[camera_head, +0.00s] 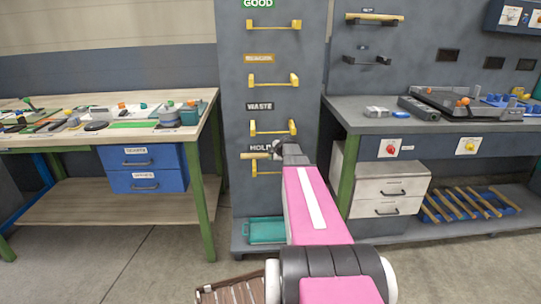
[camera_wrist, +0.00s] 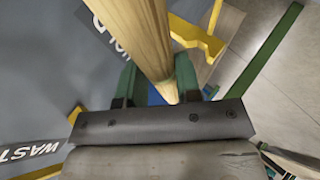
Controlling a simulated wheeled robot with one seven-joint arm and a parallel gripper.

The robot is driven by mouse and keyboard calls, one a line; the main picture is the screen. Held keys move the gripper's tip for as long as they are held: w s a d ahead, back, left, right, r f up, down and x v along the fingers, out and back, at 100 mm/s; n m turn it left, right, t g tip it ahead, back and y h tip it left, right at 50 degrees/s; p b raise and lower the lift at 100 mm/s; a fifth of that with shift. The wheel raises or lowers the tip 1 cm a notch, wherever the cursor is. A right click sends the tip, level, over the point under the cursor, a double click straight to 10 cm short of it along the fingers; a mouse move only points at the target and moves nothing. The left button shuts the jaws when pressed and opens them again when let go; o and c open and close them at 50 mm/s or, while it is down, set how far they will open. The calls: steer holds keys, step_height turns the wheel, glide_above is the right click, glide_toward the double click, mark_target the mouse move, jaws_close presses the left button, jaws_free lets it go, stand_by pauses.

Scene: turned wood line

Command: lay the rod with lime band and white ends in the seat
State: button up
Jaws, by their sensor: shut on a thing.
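My gripper (camera_head: 275,150) is in front of the grey panel, at the height of the HOLD label. In the wrist view its green fingers (camera_wrist: 158,88) are shut on a pale wooden rod (camera_wrist: 138,38). One end of the rod (camera_head: 254,155) sticks out to the left in the head view. I cannot make out a lime band or white ends. Yellow two-pronged seats are on the panel: the GOOD seat (camera_head: 273,25), one below it (camera_head: 273,81), the WASTE seat (camera_head: 270,130) and the HOLD seat (camera_head: 255,172), partly hidden by my arm. A yellow bracket (camera_wrist: 196,36) is close beside the rod.
A wooden bench (camera_head: 60,143) with small parts stands left, a grey bench (camera_head: 370,125) right. Several rods (camera_head: 455,203) lie on a low shelf. A teal tray (camera_head: 266,231) is at the panel's foot. A brown slatted thing (camera_head: 230,292) is on the floor.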

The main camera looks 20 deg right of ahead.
steer(key=shift+w+d+f, duration=0.2)
steer(key=shift+d+f, duration=0.25)
steer(key=shift+f, duration=0.15)
step_height(320, 180, down, 6)
stand_by(0.4)
steer(key=shift+f, duration=0.1)
steer(key=o, duration=1.1)
steer(key=shift+c, duration=0.2)
steer(key=v, duration=1.1)
steer(key=s+a+f+m+g, duration=0.25)
steer(key=s+a, duration=0.25)
steer(key=a, duration=0.3)
steer(key=s+a+f+m+g, duration=0.25)
steer(key=s+a+m, duration=0.2)
steer(key=a, duration=0.35)
steer(key=s+a+f+m+g+h, duration=0.1)
steer(key=s+a+m+g, duration=0.1)
steer(key=s+a+m, duration=0.2)
steer(key=s+a+f+m+g+h, duration=0.1)
steer(key=s+a+m, duration=0.4)
steer(key=s, duration=0.6)
steer(key=shift+s+a+f+m+g, duration=0.25)
steer(key=shift+f+g, duration=0.2)
steer(key=shift+g, duration=0.35)
